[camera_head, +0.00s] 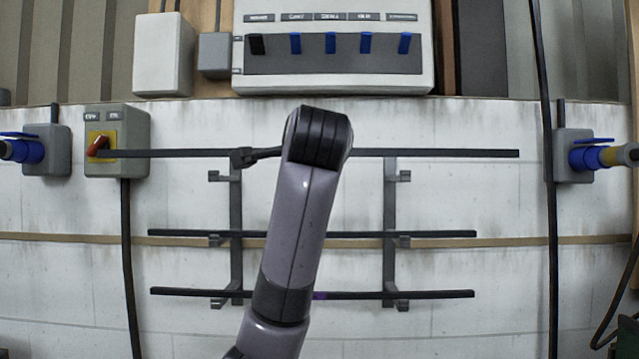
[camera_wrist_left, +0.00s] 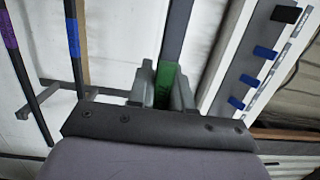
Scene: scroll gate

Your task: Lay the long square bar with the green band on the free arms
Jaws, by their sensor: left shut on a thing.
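The long dark square bar (camera_head: 440,153) is held level above the rack's top pair of arms. Those free arms show at the left (camera_head: 218,176) and right (camera_head: 402,176), with nothing lying on them. My left gripper (camera_head: 240,157) is shut on the bar near the left upright. In the left wrist view its jaws (camera_wrist_left: 164,88) close around the green band (camera_wrist_left: 165,80). My arm hides the bar's middle in the head view. The bar's left end overlaps the red switch handle (camera_head: 97,147); I cannot tell whether they touch. My right gripper is not in view.
The middle arms carry a bar (camera_head: 430,234), blue-banded in the wrist view (camera_wrist_left: 72,38). The lower arms carry a purple-banded bar (camera_head: 430,294). A grey switch box (camera_head: 130,165) is at left, a blue-fitted box (camera_head: 572,170) at right. A cabinet (camera_head: 340,82) with blue levers hangs above.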

